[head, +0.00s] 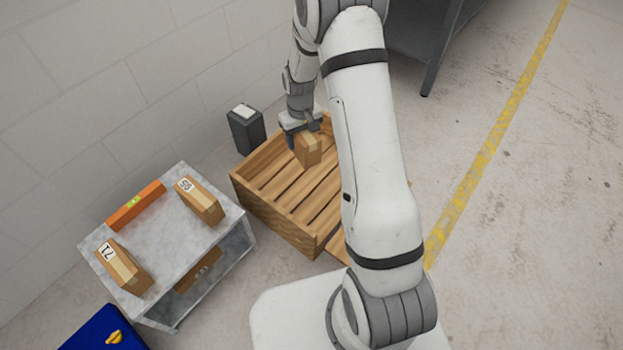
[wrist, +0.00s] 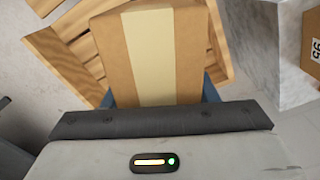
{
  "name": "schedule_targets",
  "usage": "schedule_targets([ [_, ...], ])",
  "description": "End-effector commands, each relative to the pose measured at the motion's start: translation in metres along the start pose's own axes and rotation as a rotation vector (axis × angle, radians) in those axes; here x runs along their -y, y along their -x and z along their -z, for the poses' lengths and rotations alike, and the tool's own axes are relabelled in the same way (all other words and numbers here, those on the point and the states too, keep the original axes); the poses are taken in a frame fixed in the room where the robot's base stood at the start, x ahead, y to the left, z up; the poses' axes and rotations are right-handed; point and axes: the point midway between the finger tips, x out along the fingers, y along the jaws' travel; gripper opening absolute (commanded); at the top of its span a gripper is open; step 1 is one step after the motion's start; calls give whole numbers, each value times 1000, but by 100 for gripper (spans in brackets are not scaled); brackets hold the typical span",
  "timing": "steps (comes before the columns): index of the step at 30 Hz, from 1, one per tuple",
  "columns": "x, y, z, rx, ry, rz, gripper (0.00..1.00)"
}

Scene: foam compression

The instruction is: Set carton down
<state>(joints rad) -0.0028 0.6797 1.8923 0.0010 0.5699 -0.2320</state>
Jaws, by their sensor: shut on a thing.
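A brown cardboard carton (head: 308,150) with a pale tape strip is held in my gripper (head: 301,128), over the back part of a wooden slatted crate or pallet box (head: 283,228). In the wrist view the carton (wrist: 150,50) fills the upper middle, between blue finger edges. My gripper is shut on it. The carton hides its own underside, so I cannot tell whether it touches the slats. Wooden slats and a rim (wrist: 205,45) show around it in the wrist view.
A grey table (head: 165,235) at the left bears cartons marked 95 (head: 200,200) and 71 (head: 122,266), and an orange level (head: 136,205). A dark bin (head: 246,130) stands behind the crate. A blue case (head: 100,335) lies at the lower left. The crate's front slats are bare.

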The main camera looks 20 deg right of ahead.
Motion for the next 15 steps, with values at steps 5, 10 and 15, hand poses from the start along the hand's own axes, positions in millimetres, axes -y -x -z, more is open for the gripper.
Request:
schedule_targets([
  [5,4,-66,6,5,124,1,13],
  [10,8,-125,4,5,240,1,13],
  [15,12,-170,-1,2,330,0,13],
])
